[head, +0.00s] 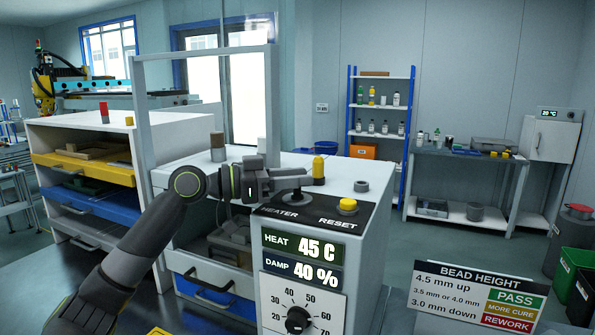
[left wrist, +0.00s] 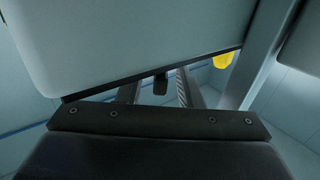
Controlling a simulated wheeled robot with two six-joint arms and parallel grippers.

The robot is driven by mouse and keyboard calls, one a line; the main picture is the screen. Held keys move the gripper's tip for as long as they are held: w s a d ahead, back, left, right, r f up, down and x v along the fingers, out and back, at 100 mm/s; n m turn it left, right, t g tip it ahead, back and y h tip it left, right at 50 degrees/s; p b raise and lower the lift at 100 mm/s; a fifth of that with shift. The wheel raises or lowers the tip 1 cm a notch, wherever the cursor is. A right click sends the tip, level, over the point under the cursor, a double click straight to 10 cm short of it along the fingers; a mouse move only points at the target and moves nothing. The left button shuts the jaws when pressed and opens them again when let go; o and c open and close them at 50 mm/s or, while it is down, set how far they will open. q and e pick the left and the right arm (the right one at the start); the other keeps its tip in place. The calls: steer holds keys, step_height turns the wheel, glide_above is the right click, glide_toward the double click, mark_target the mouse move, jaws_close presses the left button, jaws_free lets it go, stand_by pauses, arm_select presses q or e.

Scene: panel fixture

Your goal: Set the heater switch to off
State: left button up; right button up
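The heater switch (head: 285,213) sits beside the HEATER label on the dark top strip of the white control box. Its upper part is mostly hidden by my left gripper (head: 298,181), which comes in from the left just above it. In the left wrist view, the two fingers of my left gripper (left wrist: 157,90) stand apart. A dark lever-like tip (left wrist: 160,83), probably the switch, shows between them, with a visible gap to at least one finger. I cannot tell which way the switch is set. My right gripper is in neither view.
A yellow reset button (head: 347,206) is right of the switch. A yellow-capped post (head: 318,169) stands just behind the gripper, and a grey knob (head: 361,186) is nearby. The box front shows a display (head: 303,258) reading HEAT 45 C, DAMP 40 %, and a dial (head: 298,319). A white frame (head: 141,115) rises behind my arm.

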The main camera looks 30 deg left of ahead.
arm_select(q)
steer(key=shift+w+d, duration=0.2)
jaws_close()
stand_by(0.4)
